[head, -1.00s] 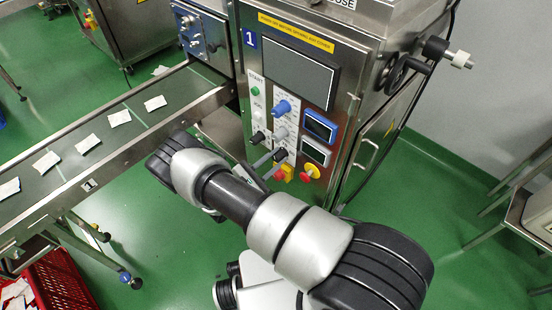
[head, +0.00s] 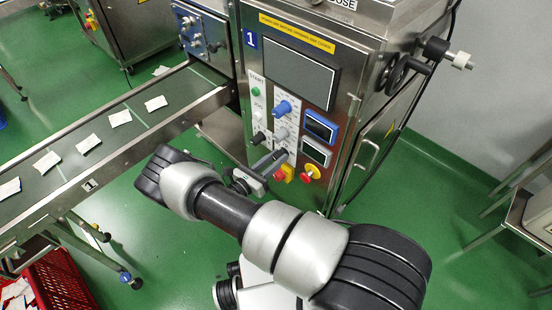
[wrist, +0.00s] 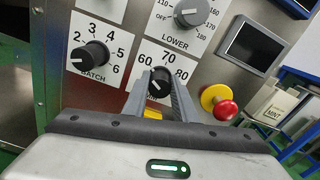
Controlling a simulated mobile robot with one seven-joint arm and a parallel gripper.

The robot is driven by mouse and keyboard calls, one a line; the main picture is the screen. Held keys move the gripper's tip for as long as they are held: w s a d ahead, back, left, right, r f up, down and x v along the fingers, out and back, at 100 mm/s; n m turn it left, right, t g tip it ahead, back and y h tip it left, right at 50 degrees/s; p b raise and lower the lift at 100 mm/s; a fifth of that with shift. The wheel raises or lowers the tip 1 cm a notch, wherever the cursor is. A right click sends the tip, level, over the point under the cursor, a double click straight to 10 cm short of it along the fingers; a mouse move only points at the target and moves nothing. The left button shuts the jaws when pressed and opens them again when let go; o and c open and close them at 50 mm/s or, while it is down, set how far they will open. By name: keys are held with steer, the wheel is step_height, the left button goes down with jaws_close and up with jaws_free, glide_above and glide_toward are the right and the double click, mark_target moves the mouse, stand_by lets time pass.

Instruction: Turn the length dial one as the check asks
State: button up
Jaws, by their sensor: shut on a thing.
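The length dial (wrist: 160,74) is a black knob under a white scale reading 60, 70 and 80. The fingers hide its lower label, and I cannot read its pointer clearly. My gripper (wrist: 159,84) is shut on this dial, one finger on each side, in the wrist view. In the head view my gripper (head: 277,158) reaches the lower part of the control panel of machine 1 (head: 250,39), and its fingers largely cover the dial there.
A black batch dial (wrist: 90,56) sits to the left and a grey lower dial (wrist: 189,12) above right. A red emergency stop (wrist: 227,109) on a yellow base is close to the right finger. A conveyor (head: 100,135) with several teabag packets runs left of the machine.

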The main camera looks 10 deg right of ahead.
stand_by(0.4)
steer(key=o, duration=1)
steer(key=shift+o, duration=0.2)
steer(key=shift+a, duration=0.1)
steer(key=p+v, duration=0.1)
steer(key=v, duration=1.6)
steer(key=shift+s+a, duration=0.15)
